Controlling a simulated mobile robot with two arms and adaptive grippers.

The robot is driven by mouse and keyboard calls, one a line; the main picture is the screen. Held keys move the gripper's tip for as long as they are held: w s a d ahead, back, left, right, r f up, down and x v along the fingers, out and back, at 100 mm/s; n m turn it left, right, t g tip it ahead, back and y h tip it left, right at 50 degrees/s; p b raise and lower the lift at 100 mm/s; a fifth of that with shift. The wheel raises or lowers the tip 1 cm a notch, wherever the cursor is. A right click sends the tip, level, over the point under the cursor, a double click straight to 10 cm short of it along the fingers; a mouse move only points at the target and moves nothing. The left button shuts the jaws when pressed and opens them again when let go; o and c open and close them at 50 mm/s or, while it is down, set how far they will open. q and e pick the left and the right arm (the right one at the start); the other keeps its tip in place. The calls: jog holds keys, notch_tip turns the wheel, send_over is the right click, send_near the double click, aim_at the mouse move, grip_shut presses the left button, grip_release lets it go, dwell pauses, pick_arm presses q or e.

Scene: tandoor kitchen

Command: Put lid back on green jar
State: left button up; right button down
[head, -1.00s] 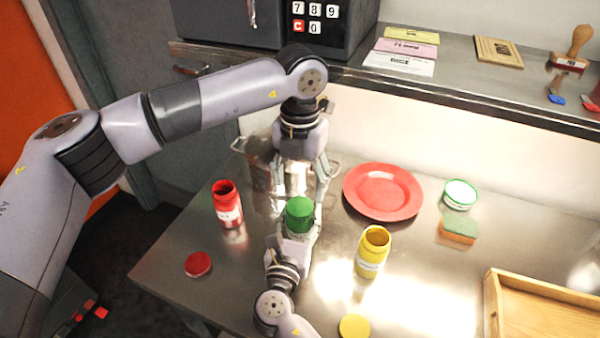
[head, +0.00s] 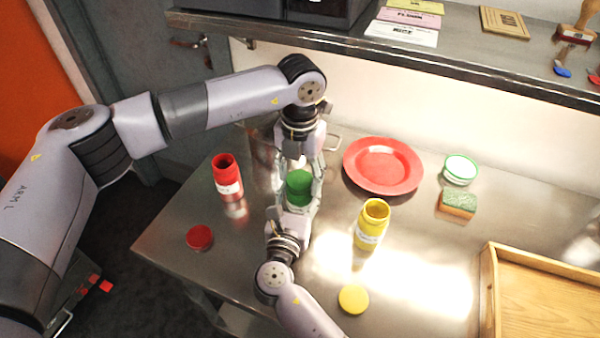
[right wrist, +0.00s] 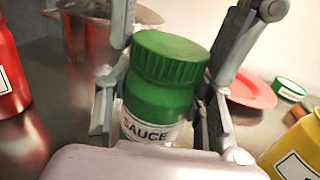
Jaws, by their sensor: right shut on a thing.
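The green jar (right wrist: 158,105) stands upright, with a white SAUCE label. Its ridged green lid (right wrist: 172,55) sits over the jar's top; the lid also shows in the head view (head: 299,180). My right gripper (head: 297,202) is shut on the green jar, one finger on each side. My left gripper (head: 300,165) points down from above, its fingers spread on either side of the lid. It looks open, with small gaps beside the lid. The jar's mouth is hidden under the lid.
An open red jar (head: 226,172) and red lid (head: 199,237) are left. An open yellow jar (head: 369,230), yellow lid (head: 353,299), red plate (head: 384,160), sponge (head: 458,203) and wooden tray (head: 487,290) are right. A metal pot (right wrist: 90,38) stands behind the green jar.

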pick_arm(q)
jog(key=c, duration=0.9)
jog(key=m, duration=0.8)
jog(key=shift+m, duration=0.3)
jog(key=o, duration=1.3)
jog(key=shift+r, duration=2.3)
jog(key=shift+c, duration=0.3)
